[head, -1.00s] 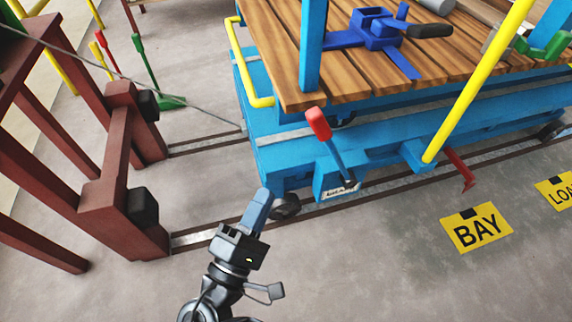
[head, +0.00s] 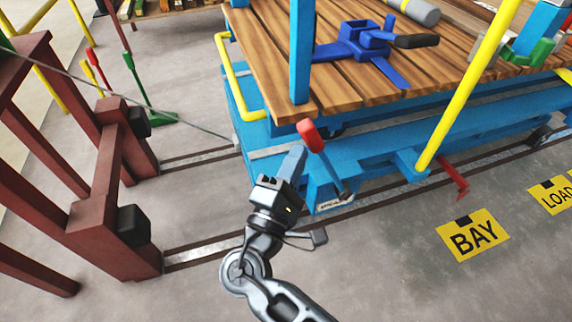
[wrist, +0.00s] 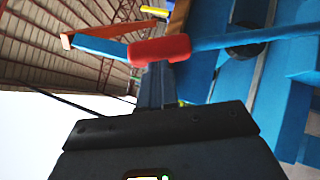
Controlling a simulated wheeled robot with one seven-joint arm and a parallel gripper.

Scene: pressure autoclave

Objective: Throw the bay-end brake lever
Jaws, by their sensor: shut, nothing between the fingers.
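The brake lever is a blue bar with a red grip (head: 311,136) at the near left end of the blue trolley (head: 400,145). It rises from a small labelled box low on the trolley and leans up to the left. My gripper (head: 294,155) is shut and empty, its fingers just left of the lever, close below the red grip. In the wrist view the red grip (wrist: 160,50) lies across the fingertips (wrist: 156,82), with the lever bar running right from it. I cannot tell whether the fingers touch the lever.
A brown buffer frame (head: 100,180) stands to the left, with a cable running to the trolley. A yellow handrail (head: 235,80) and a blue post (head: 301,50) are at the trolley's end. A yellow BAY sign (head: 473,236) lies on the open floor at right.

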